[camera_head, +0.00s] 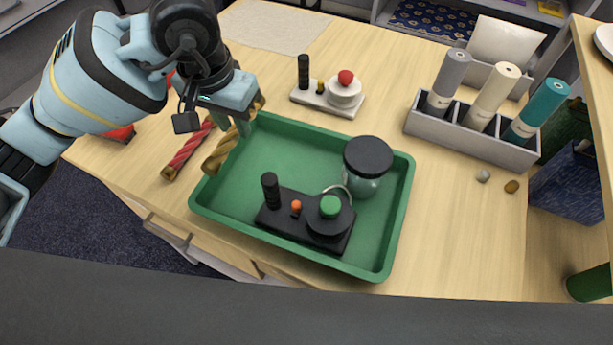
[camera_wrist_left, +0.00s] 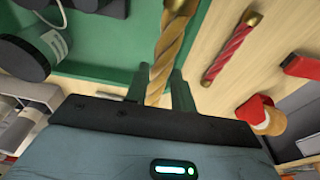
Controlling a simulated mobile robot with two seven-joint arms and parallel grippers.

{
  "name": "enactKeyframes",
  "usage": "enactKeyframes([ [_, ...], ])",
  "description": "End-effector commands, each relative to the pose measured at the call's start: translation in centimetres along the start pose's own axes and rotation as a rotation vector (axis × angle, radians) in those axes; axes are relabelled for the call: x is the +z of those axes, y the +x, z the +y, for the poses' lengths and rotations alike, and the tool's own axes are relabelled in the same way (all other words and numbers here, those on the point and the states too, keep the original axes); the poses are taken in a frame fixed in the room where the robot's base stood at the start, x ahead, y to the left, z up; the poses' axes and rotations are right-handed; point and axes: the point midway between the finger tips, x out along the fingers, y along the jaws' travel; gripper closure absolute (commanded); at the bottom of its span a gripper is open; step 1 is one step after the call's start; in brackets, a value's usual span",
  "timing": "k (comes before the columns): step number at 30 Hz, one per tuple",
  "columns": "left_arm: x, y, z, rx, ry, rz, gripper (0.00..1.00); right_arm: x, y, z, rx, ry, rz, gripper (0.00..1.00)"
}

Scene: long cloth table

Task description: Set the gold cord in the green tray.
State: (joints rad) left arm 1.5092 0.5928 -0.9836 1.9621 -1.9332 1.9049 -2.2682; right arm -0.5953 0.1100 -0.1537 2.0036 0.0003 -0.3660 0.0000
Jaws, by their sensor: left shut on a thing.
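The gold cord (camera_head: 221,153) is a twisted gold rod. My left gripper (camera_head: 247,125) is shut on it near its far end, and in the left wrist view the cord (camera_wrist_left: 171,42) runs up from between the two green fingers (camera_wrist_left: 160,88). The cord is over the left rim of the green tray (camera_head: 384,245); I cannot tell whether it touches the rim. The tray holds a black base with knobs (camera_head: 300,222) and a jar with a black lid (camera_head: 367,165). The left part of the tray floor is bare. My right gripper is not in view.
A red twisted cord (camera_head: 187,150) lies left of the tray. A white base with a red knob (camera_head: 330,95) stands behind it. A grey rack with several rolls (camera_head: 478,140) is at the right, with two small pebbles (camera_head: 497,181) in front.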

Motion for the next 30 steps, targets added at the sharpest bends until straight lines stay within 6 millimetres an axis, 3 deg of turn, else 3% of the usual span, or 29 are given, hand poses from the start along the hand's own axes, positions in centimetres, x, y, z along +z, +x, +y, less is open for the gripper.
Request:
enactKeyframes([
  [4, 0.2, 1.2, 0.0, 0.0, -0.001, -0.003, 0.99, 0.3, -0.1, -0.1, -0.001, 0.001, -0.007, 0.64],
  [12, 0.9, 5.4, 0.0, 0.0, -0.001, -0.002, 0.99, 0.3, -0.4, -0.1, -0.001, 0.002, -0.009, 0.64],
  [22, 1.0, 6.6, 0.0, 0.0, 0.0, 0.0, 0.99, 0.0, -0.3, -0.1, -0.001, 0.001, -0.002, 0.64],
  [30, 1.5, 9.7, 0.0, 0.0, 0.0, -0.001, 0.99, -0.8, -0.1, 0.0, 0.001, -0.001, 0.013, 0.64],
])
